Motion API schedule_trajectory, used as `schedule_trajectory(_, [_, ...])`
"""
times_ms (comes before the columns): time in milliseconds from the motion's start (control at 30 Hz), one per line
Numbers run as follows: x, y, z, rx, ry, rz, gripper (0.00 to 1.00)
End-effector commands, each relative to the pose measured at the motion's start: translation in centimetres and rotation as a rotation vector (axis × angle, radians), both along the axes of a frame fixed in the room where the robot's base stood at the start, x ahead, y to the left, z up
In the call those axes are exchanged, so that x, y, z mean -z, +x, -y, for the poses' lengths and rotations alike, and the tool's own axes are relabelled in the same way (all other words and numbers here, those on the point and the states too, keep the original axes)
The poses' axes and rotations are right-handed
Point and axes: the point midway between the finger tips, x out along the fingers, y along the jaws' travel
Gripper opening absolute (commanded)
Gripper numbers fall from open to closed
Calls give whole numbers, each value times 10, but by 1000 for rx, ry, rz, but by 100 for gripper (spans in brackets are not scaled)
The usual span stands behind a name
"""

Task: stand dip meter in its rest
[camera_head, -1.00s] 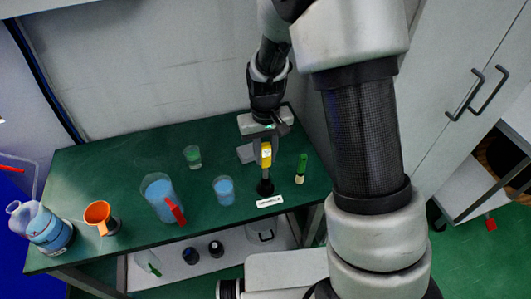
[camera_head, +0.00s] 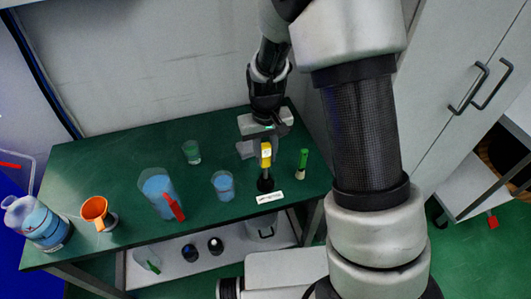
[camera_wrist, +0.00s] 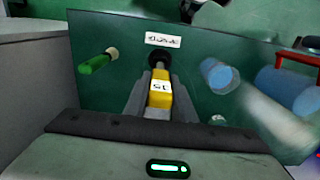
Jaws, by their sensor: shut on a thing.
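The yellow dip meter (camera_head: 266,152) is held upright, or nearly so, with its white label marked 15 showing in the wrist view (camera_wrist: 161,92). My gripper (camera_wrist: 160,80) is shut on it, one grey finger on each side. The round black rest (camera_head: 265,184) is on the green table directly below the meter in the head view. It also shows just past the meter's far end in the wrist view (camera_wrist: 160,57). The meter's lower end overlaps the rest, and I cannot tell whether they touch.
A white name label (camera_head: 270,197) lies in front of the rest. A green-topped tube (camera_head: 302,164) stands to the right. Beakers of blue liquid (camera_head: 223,186) (camera_head: 160,190) and a small glass (camera_head: 191,152) stand to the left. An orange funnel (camera_head: 95,211) and a blue flask (camera_head: 38,224) are farther left.

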Motion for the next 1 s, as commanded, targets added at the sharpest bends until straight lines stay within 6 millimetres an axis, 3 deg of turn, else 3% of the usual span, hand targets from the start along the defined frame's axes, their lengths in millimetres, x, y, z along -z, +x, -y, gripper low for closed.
schedule_trajectory(1000, [27, 0, 0, 0, 0, -1, 0])
